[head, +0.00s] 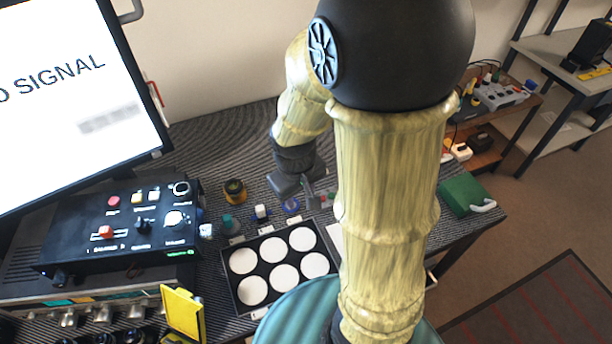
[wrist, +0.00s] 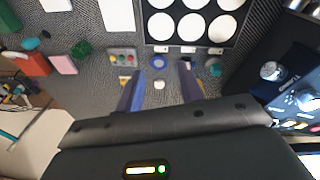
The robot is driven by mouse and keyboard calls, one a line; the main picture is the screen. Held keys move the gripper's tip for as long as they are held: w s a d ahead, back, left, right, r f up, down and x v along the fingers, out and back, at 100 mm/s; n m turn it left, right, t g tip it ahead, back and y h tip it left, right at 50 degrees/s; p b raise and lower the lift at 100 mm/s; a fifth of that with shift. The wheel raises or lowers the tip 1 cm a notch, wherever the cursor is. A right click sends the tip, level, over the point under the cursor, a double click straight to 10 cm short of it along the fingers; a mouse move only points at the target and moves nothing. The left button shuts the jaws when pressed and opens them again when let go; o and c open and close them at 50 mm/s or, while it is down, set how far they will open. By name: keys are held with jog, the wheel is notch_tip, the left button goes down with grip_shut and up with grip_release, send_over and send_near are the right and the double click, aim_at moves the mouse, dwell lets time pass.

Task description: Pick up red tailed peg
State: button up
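I cannot make out the red tailed peg for certain. A small grey block with coloured dots, red and green among them, lies left of my gripper's fingers in the wrist view (wrist: 123,56); it also shows just right of the gripper in the head view (head: 327,198). Whether one dot is the peg is too small to tell. My gripper (wrist: 160,70) is open, with its two fingers apart and nothing held between them. In the head view my gripper (head: 298,188) hangs over the dark bench, partly behind my arm.
A black tray (head: 228,272) with several white discs lies in front of the gripper. A teal cylinder (head: 230,224), a blue-and-white piece (head: 261,212) and a dark yellow-banded jar (head: 235,190) stand nearby. A black control box (head: 120,228) and monitor stand left; a green box (head: 466,195) sits right.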

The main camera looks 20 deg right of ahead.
jog(key=w+d+f+n+t+h+b, duration=0.1)
jog(key=w+f+n+h+b, duration=0.1)
jog(key=w+f+n, duration=0.4)
jog(key=w+d+f+n+t+h+b, duration=0.1)
jog(key=w+d+f+n+h+b, duration=0.1)
jog(key=w+f+n+h, duration=0.3)
jog(key=w+d+f+n+t+h+b, duration=0.1)
jog(key=w+d+f+n+h+b, duration=0.1)
jog(key=w+f+n, duration=0.6)
jog(key=shift+w+f+h+b, duration=0.25)
jog(key=shift+w+f+h, duration=0.25)
jog(key=shift+f, duration=0.35)
jog(key=shift+w+f+h+b, duration=0.3)
jog(key=shift+w+f, duration=0.3)
jog(key=shift+f, duration=0.25)
jog(key=shift+w+f+h+b, duration=0.25)
jog(key=shift+w+f+h, duration=0.25)
jog(key=shift+f, duration=0.35)
jog(key=shift+w+n, duration=0.35)
jog(key=shift+n, duration=0.15)
jog(key=shift+t, duration=0.4)
jog(key=shift+x, duration=1.1)
jog(key=shift+f, duration=0.1)
